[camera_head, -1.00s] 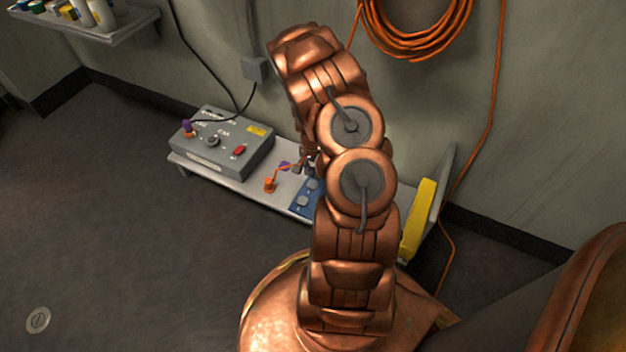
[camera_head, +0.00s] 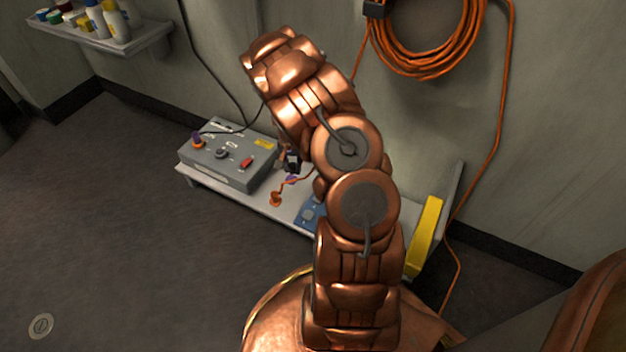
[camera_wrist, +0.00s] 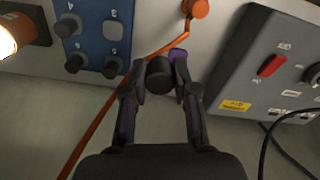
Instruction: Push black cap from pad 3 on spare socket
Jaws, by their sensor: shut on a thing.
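My gripper (camera_wrist: 160,88) is shut on a small round black cap (camera_wrist: 160,73) in the wrist view. The cap sits between both fingertips and appears held above the shelf. The blue board (camera_wrist: 94,47) at upper left carries several dark caps and one bare light pad (camera_wrist: 113,30); its number is too small to read surely. The board also shows, partly hidden by my arm, in the head view (camera_head: 309,216). I cannot make out the spare socket.
A grey control box (camera_head: 215,168) with a red switch stands left on the light shelf (camera_head: 238,199). An orange cable runs from an orange plug (camera_head: 276,198). A yellow block (camera_head: 425,235) is at the shelf's right end. Coiled orange cable (camera_head: 385,55) hangs on the wall.

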